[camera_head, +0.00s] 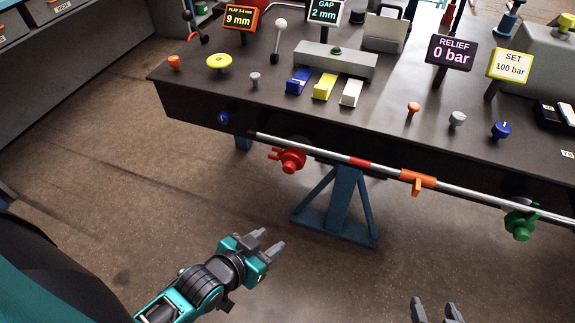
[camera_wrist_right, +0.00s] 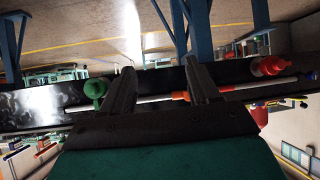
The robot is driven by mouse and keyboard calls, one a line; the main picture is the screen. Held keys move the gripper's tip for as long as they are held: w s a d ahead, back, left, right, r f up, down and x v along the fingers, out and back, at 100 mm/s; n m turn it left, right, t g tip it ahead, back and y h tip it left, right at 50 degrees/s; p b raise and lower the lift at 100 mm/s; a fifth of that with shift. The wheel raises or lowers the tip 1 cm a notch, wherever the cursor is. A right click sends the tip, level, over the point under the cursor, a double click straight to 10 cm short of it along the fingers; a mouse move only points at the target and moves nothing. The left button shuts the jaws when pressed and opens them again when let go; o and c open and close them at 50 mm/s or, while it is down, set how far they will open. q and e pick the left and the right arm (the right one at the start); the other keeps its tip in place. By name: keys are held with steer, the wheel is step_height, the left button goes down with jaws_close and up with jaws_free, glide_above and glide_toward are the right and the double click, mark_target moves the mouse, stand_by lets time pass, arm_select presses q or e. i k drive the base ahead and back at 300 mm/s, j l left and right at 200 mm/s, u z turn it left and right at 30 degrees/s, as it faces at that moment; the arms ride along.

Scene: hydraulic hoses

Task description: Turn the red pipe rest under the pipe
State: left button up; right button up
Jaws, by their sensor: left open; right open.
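The red pipe rest (camera_head: 290,160) is on the bench's front side, under the left part of a thin silver pipe (camera_head: 325,152). The pipe runs along the bench front and has a red band and an orange fitting (camera_head: 418,180). A green rest (camera_head: 520,222) is under its right part. My left gripper (camera_head: 272,242) is open and empty, below and apart from the red rest. My right gripper (camera_head: 438,309) is open, low at the bottom edge. The right wrist view shows its spread fingers (camera_wrist_right: 160,88), the green rest (camera_wrist_right: 96,90) and a red rest (camera_wrist_right: 268,66).
The dark bench (camera_head: 230,100) carries knobs, a blue, a yellow and a white lever key, and display signs. A blue support leg (camera_head: 340,205) stands beneath the pipe. The floor (camera_head: 120,170) to the left is clear.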

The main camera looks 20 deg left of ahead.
mark_target(292, 159)
steer(key=j+u, duration=0.1)
steer(key=j, duration=1.65)
steer(key=k, duration=0.05)
